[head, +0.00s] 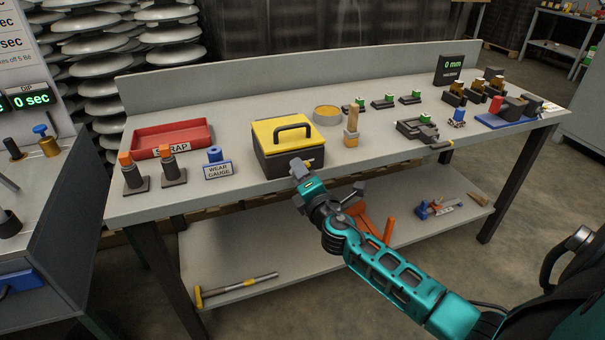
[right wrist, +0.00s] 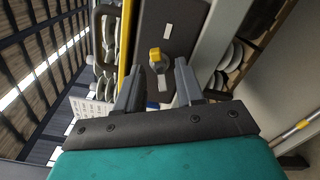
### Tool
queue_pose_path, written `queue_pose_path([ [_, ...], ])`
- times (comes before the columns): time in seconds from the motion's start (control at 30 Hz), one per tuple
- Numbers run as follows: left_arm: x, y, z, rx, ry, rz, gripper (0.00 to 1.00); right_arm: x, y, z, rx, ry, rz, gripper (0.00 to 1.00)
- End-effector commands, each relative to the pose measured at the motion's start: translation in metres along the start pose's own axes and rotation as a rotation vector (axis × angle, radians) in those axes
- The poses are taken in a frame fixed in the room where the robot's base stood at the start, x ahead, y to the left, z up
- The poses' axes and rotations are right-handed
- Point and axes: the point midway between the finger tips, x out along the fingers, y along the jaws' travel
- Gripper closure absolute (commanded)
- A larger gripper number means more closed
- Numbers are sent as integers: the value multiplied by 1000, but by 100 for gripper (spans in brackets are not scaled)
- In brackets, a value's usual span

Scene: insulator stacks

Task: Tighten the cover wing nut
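The black box with the yellow cover (head: 285,132) and a black handle stands near the front edge of the workbench. In the right wrist view its dark front face (right wrist: 183,20) lies ahead, with the yellow cover edge to the left. A small yellow wing nut (right wrist: 155,54) on a grey round base sits on that face. My left gripper is not in view.
On the bench (head: 240,103) are a red scrap tray (head: 172,134), a wear gauge (head: 216,160), two dark posts with orange tops, a yellow ring (head: 327,114) and several small clamps. A lower shelf (head: 215,245) holds tools. Floor in front is clear.

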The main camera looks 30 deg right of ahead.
Motion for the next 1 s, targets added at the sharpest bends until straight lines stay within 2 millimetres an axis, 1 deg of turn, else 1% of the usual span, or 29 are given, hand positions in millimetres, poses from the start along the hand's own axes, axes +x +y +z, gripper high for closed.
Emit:
queue_pose_path([
  [0.07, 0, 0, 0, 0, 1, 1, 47, 0, 0, 0, 0, 0, 0, 64],
  [0.43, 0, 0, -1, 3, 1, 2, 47, 0, 0, 0, 0, -1, 0, 99],
  [0.67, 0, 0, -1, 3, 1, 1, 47, 0, 0, 0, 0, -1, 0, 100],
  [0.77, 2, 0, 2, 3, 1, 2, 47, 0, -1, 0, 33, -1, 1, 100],
  [0.9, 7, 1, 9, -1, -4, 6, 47, 0, -3, -1, 204, -3, 1, 100],
  [1.0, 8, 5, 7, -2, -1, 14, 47, 0, -2, -1, 332, -3, 1, 100],
])
